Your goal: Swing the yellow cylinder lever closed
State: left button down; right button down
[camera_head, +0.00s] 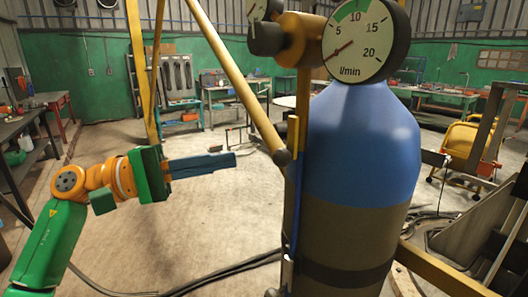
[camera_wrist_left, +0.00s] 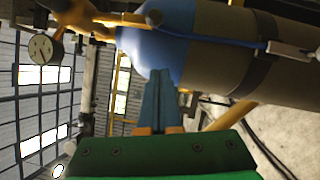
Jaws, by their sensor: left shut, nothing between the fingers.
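A narrow upright yellow lever (camera_head: 292,135) shows at the left side of a large gas cylinder (camera_head: 362,150), which is blue above and grey-brown below. A dark knob sits beside the lever, at the lower end of a slanting yellow bar (camera_head: 232,75). My left gripper (camera_head: 235,160) is shut and empty, its blue fingers pointing right, a short way left of the lever in the picture. In the left wrist view the fingertips (camera_wrist_left: 160,72) overlap the cylinder (camera_wrist_left: 160,50); I cannot tell whether they touch. My right gripper is not in view.
A dial gauge (camera_head: 358,42) and an orange-brown fitting (camera_head: 300,40) sit above the cylinder. Dark hoses (camera_head: 225,272) lie on the floor. The floor left of the cylinder is mostly open.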

pick_arm(q)
jog(key=s+d+r+p, duration=0.1)
jog(key=s+d+p, duration=0.1)
jog(key=d+p, duration=0.4)
jog(key=shift+d+r, duration=0.35)
jog(key=shift+d, duration=0.35)
